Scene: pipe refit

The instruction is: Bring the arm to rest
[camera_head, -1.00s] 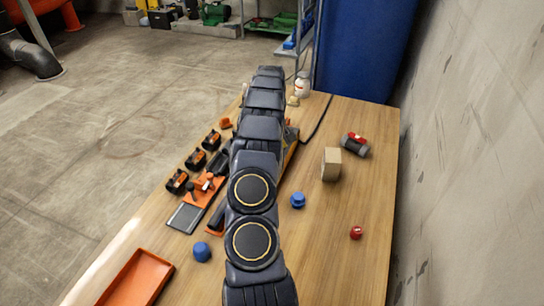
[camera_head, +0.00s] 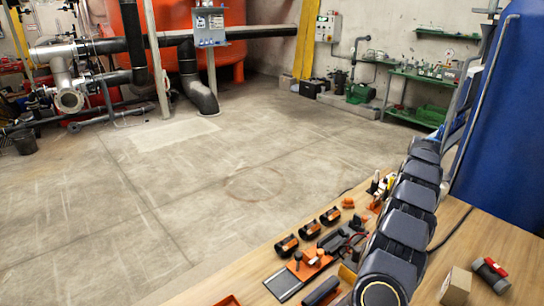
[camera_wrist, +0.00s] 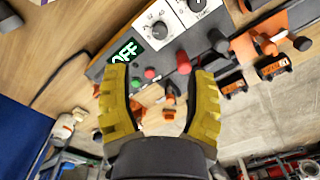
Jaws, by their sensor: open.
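My gripper (camera_wrist: 160,74) shows in the wrist view with its two yellow fingers spread wide and nothing between them. Beyond the fingertips is a grey control box (camera_wrist: 180,42) with white dials, red and green buttons and a lit green display. I cannot tell how far the box is from the fingertips. In the head view my dark arm stretches along the right side, over the wooden table (camera_head: 237,279). The gripper cannot be made out there.
Black-and-orange clamps (camera_head: 309,230) stand in a row left of my arm, by an orange tool with a grey plate (camera_head: 283,285). A cardboard box (camera_head: 456,287) and a grey-and-red fitting (camera_head: 491,274) lie right of it. A blue drum (camera_head: 507,130) stands behind. Open floor lies left.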

